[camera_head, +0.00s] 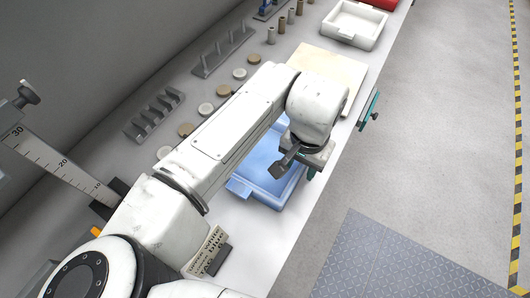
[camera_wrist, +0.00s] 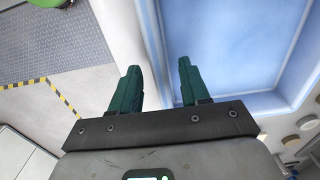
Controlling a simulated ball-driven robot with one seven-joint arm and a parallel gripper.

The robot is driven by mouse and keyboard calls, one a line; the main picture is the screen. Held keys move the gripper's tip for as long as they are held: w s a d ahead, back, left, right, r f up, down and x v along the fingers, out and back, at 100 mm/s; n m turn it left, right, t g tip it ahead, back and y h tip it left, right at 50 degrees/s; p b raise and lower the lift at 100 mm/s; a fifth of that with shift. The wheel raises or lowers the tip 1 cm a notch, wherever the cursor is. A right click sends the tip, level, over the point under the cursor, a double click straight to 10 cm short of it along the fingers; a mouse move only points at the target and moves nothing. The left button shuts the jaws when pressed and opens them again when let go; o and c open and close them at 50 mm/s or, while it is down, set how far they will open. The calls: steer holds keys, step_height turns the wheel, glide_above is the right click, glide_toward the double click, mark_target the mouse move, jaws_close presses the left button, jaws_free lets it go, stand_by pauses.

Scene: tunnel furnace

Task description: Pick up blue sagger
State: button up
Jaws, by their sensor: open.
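The blue sagger (camera_head: 270,190) is a shallow, open, square tray on the white bench, partly hidden behind my arm in the head view. In the wrist view the blue sagger (camera_wrist: 240,50) fills the upper right, with its near wall beside the fingers. My gripper (camera_wrist: 158,85) has two green fingers standing apart with a gap between them. The right finger overlaps the sagger's edge in the picture, and the left finger is outside it. In the head view my gripper (camera_head: 306,172) is at the sagger's right side, its fingers mostly hidden. I cannot tell whether it touches the sagger.
A cream board (camera_head: 335,68) lies behind the sagger, and a white sagger (camera_head: 354,24) stands farther back. Several round discs (camera_head: 206,108) and a grey rack (camera_head: 154,115) lie left of my arm. A label card (camera_head: 207,248) stands in front. Open floor (camera_head: 430,130) lies right of the bench.

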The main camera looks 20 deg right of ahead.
steer(key=shift+f, duration=0.65)
steer(key=shift+c, duration=0.4)
jaws_close()
steer(key=shift+r, duration=0.1)
stand_by(0.4)
